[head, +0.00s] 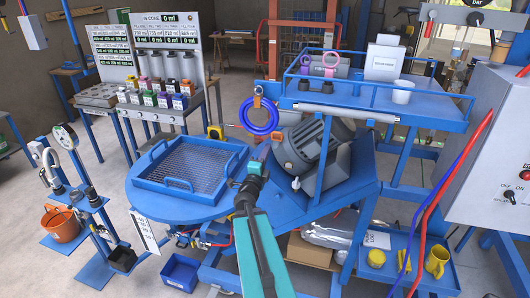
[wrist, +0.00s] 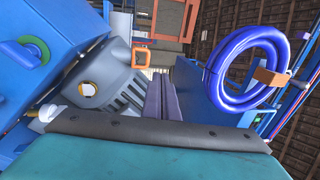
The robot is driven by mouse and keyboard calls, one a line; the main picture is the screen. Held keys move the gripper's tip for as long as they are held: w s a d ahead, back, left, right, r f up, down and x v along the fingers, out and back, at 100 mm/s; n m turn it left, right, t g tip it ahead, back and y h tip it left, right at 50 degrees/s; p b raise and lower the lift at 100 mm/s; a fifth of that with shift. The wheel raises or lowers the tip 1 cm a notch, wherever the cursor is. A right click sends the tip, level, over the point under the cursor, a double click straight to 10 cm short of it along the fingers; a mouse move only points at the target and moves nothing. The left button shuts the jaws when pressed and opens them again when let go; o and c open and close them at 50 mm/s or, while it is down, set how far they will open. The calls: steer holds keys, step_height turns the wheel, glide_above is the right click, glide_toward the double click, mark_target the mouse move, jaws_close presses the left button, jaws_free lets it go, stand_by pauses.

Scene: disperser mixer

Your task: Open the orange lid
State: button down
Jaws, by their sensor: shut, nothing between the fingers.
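A small orange piece (head: 277,136) sits at the left end of the grey motor (head: 310,145) in the head view. An orange square loop (wrist: 140,55) shows beside the motor in the wrist view. I cannot tell for sure whether either is the orange lid. My gripper (head: 255,167) is shut and empty. In the head view it appears just below the motor's left end, right of the round blue table. The gap between it and the orange piece is hard to judge.
A blue grid tray (head: 190,183) stands on the round table (head: 150,205).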

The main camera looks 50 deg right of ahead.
steer(key=w+a+f+n+t+y+b, duration=0.2)
steer(key=w+a+f+n+y, duration=0.45)
steer(key=f, duration=0.45)
steer(key=w+a+f+n+t+y+b, duration=0.25)
steer(key=w+a+f+n, duration=0.35)
steer(key=a+f, duration=0.4)
steer(key=a+f+n+g+y+b, duration=0.2)
steer(key=a+f+n+y, duration=0.4)
steer(key=a+f, duration=1.15)
steer(key=s+a+f+n+g+y+b, duration=0.45)
steer(key=s+a+f+n+g, duration=0.2)
steer(key=s+a+f, duration=0.9)
steer(key=s+a+f+n+g, duration=0.2)
steer(key=s+f+g, duration=0.1)
steer(key=s, duration=0.4)
steer(key=s+a+f+n+g+b, duration=0.1)
steer(key=s+f+n+g, duration=0.1)
steer(key=s, duration=0.5)
steer(key=s+a+f+n+g+b, duration=0.1)
steer(key=s+a+f+n+g, duration=0.1)
steer(key=s+f+g, duration=0.2)
steer(key=s, duration=0.3)
steer(key=shift+s+a+f+n+h, duration=0.2)
steer(key=shift+a+n+h, duration=0.1)
steer(key=shift+n+h, duration=0.1)
